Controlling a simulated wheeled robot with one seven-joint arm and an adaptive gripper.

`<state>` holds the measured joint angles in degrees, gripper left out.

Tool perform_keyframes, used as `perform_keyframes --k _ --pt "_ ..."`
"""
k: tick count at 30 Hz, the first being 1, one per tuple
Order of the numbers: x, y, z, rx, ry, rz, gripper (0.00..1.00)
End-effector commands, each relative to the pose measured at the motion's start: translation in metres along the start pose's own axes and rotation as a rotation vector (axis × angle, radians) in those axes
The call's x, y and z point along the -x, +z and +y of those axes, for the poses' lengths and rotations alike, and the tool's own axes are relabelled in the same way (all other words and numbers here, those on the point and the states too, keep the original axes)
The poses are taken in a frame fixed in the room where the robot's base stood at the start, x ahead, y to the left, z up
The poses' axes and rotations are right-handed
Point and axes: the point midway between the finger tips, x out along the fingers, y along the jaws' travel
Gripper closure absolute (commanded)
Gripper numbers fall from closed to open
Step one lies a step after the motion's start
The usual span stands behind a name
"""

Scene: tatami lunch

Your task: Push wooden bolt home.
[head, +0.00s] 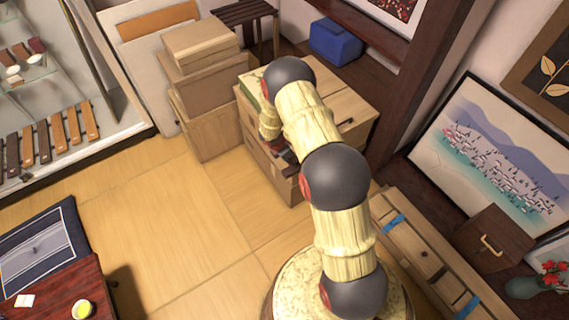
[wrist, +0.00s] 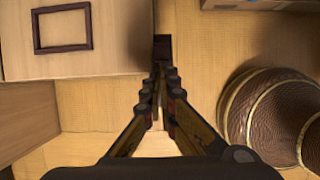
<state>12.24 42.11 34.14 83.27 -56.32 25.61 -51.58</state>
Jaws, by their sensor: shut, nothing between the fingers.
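My gripper (wrist: 160,72) is shut with nothing between its fingers. In the wrist view a small dark brown block (wrist: 162,46) shows straight past the fingertips, beside the edge of a pale wooden box; it looks like the end of the wooden bolt. I cannot tell whether the fingertips touch it. In the head view my gripper (head: 287,165) is low at the near side of the wooden chest (head: 345,105). My arm hides part of that chest, and I cannot make out the bolt clearly there.
Stacked boxes (head: 205,75) stand left of the chest. A long wooden case with blue straps (head: 425,255) lies at the right, near a brown box with a handle (head: 492,238). A low red table (head: 55,290) is at lower left. The tatami floor (head: 165,220) between is clear.

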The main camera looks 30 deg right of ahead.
Motion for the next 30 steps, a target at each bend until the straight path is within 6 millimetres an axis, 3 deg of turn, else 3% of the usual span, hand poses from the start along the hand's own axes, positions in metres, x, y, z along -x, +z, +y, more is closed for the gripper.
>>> perform_keyframes --k 11,19,30 --pt "0.000 -0.001 0.001 0.002 0.000 -0.001 1.00" --pt "0.012 -0.031 0.005 0.001 0.000 0.000 1.00" --pt "0.090 -0.031 0.005 -0.002 0.001 0.000 1.00"
